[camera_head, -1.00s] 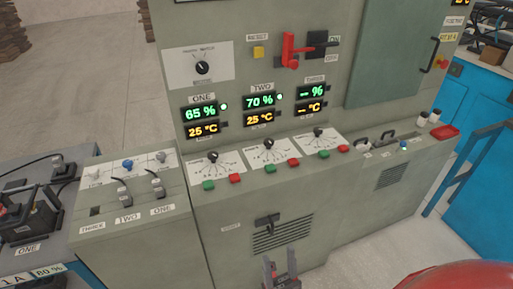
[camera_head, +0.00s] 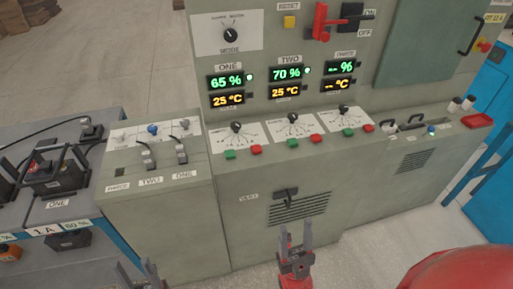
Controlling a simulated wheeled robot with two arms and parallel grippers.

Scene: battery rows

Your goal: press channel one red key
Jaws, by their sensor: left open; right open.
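The channel one red key (camera_head: 255,149) is a small red button on the sloped ledge of the grey-green cabinet, just right of the channel one green key (camera_head: 230,155). Both sit below the channel one dial (camera_head: 236,127). The channel one display (camera_head: 227,82) reads 65 % and 25 °C. My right gripper (camera_head: 295,235) is open and empty, in front of the cabinet's lower face, below and right of that key in the picture. My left gripper (camera_head: 140,275) shows only partly at the bottom edge, open, left of the right one. Neither gripper appears to touch a key.
Channel two's red key (camera_head: 316,138) and channel three's red key (camera_head: 368,128) sit further right along the ledge. A black vent handle (camera_head: 285,194) protrudes from the front. A lower console with plugs (camera_head: 157,176) stands left. A red rounded object (camera_head: 462,265) fills the bottom right corner.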

